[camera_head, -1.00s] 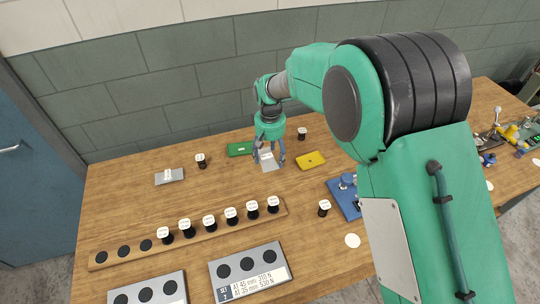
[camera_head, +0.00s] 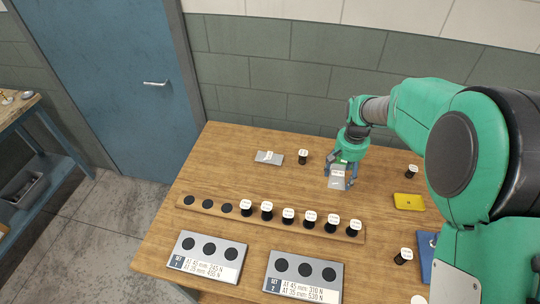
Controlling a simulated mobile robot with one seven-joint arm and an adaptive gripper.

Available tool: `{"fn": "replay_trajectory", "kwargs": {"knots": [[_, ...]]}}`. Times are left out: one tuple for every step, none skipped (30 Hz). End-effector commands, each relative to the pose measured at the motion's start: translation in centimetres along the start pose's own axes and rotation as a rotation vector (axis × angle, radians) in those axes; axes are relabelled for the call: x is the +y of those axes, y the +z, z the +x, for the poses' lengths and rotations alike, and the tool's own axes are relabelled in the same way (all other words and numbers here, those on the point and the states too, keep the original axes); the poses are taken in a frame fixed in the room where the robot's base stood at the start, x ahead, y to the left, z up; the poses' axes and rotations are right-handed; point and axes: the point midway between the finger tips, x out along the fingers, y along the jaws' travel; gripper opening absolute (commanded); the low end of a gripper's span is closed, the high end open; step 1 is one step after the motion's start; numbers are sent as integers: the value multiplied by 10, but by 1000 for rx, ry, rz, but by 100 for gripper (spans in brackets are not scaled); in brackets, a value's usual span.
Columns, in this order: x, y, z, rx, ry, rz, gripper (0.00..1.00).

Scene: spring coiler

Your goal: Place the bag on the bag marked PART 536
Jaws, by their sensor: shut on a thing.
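My gripper (camera_head: 340,183) is shut on a pale grey bag (camera_head: 337,178) with a white label, over the back of the wooden table. Whether the bag touches the table is unclear. Another grey bag (camera_head: 268,158) with a white label lies flat to the left, apart from the gripper. The print on both labels is too small to read, so I cannot tell which is PART 536. A green flat item is mostly hidden behind my gripper. A yellow flat item (camera_head: 408,202) lies to the right.
A black cylinder with a white top (camera_head: 303,157) stands between the grey bag and my gripper. A wooden rack (camera_head: 205,208) with several similar cylinders crosses the table in front. Two grey set plates (camera_head: 208,281) lie nearer. Bare table lies left of the grey bag.

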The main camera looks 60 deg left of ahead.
Motion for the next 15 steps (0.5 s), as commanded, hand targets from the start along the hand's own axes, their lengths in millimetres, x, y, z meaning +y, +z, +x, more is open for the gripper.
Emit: {"fn": "replay_trajectory", "kwargs": {"knots": [[-21,1,0,-1,0,-6,36],[-32,1,0,-1,0,-6,36],[-47,2,1,0,0,-6,36],[-58,3,1,-1,0,-6,36],[-69,4,2,-1,0,-6,36],[-84,6,2,-1,0,-5,36],[-95,8,3,-2,0,-6,36],[-106,9,4,-2,0,-5,36],[-120,11,4,-1,0,-6,36],[-131,13,4,-1,0,-5,36],[-141,15,5,-1,0,-5,36],[-153,18,6,-1,0,-4,36],[-162,20,7,-1,0,-4,36],[-170,22,7,-1,0,-4,36],[-180,25,8,-1,0,-3,36]]}}
